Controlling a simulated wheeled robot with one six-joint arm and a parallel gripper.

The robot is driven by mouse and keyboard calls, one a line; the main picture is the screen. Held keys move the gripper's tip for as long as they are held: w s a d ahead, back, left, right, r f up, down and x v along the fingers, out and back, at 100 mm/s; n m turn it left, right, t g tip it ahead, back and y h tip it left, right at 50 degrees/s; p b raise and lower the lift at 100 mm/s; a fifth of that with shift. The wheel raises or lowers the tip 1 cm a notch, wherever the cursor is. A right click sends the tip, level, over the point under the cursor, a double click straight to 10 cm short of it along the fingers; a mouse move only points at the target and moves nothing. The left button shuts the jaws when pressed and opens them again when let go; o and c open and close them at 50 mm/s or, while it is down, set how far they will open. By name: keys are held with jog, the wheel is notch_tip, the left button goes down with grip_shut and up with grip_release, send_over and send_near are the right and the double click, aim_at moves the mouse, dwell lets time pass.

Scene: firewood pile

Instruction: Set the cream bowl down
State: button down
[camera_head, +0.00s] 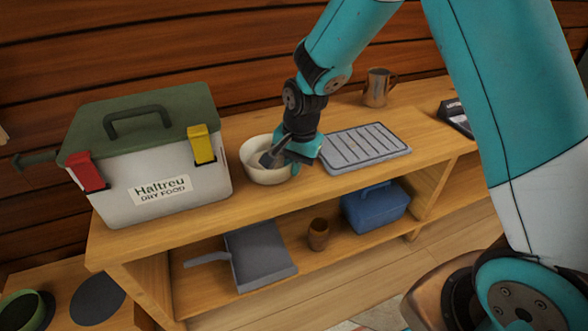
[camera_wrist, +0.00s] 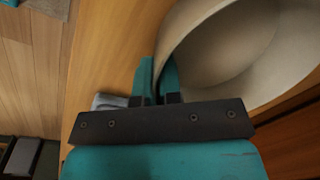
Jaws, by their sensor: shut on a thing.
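The cream bowl (camera_head: 264,177) is upright at the wooden shelf's top board (camera_head: 210,222), between the dry food box and the grey ribbed tray. I cannot tell whether its base touches the board or is slightly above it. My gripper (camera_head: 284,158) is shut on the bowl's right side wall, with one finger reaching inside. In the wrist view, the teal fingers (camera_wrist: 157,82) pinch the rim of the bowl (camera_wrist: 235,45), which fills the upper right. The bowl looks empty; part of its inside is hidden by the gripper.
The white dry food box (camera_head: 150,185) with a green lid stands close left of the bowl. The grey ribbed tray (camera_head: 365,147) lies to its right, and a metal mug (camera_head: 377,88) stands behind. A blue box (camera_head: 375,207), brown cup (camera_head: 318,235) and grey dustpan (camera_head: 258,258) are below.

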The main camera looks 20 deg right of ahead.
jog(key=shift+f, duration=0.2)
jog(key=c, duration=1.3)
grip_release()
notch_tip(320, 180, up, 12)
jog(key=s+d+p, duration=0.1)
jog(key=p, duration=0.4)
jog(key=s+a+r+n+y, duration=0.1)
jog(key=s+a+r+n, duration=0.1)
jog(key=s+n, duration=0.3)
jog(key=s+a+r+n+y, duration=0.1)
jog(key=s+r+n, duration=0.4)
jog(key=s, duration=0.6)
jog(key=s+a+r+n+g+y, duration=0.1)
jog(key=s+a+r+n, duration=0.2)
jog(key=s+n, duration=0.3)
jog(key=shift+s+a+r, duration=0.25)
jog(key=shift+s+r, duration=0.45)
jog(key=shift+s, duration=0.45)
